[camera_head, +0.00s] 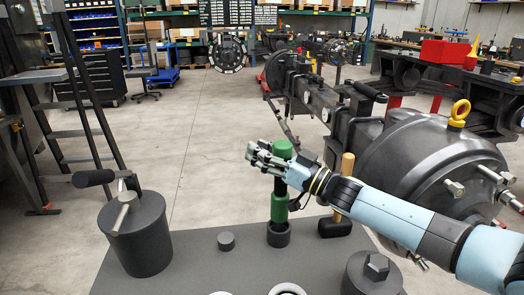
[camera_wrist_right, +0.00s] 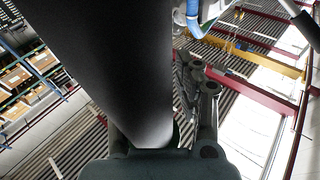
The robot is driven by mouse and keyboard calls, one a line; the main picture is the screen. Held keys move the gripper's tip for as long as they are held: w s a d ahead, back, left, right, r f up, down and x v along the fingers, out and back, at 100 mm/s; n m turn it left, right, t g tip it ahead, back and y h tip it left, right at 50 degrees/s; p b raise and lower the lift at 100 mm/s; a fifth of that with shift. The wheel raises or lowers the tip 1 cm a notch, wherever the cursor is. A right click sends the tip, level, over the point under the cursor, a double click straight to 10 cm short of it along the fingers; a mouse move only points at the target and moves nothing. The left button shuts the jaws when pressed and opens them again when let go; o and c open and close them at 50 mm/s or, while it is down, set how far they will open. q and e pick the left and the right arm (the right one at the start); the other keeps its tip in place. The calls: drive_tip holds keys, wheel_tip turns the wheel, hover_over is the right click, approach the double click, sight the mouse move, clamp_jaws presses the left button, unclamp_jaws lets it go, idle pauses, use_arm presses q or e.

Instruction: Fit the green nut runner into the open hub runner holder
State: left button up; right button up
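The green nut runner (camera_head: 279,208) stands upright in the head view, with a green cap, a dark shaft and a green lower sleeve. Its lower end shows at the mouth of a short dark round holder (camera_head: 278,240) on the grey table; how deep it sits is hidden. My right gripper (camera_head: 268,160) comes in from the right, with its fingers around the upper shaft just below the cap. In the right wrist view, a dark column (camera_wrist_right: 115,70) fills the space in front of the palm, with finger links (camera_wrist_right: 200,100) beside it; the fingertips are hidden. My left gripper is not in view.
On the grey table (camera_head: 195,262) stand a dark canister (camera_head: 140,240) with a handled tool at left, a small peg (camera_head: 226,241), a wooden-handled mallet (camera_head: 335,228) and a hex-topped block (camera_head: 372,280) at right. A large axle housing (camera_head: 430,155) stands behind my right arm.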

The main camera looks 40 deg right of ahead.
drive_tip(key=v, duration=1.2)
idle(0.3)
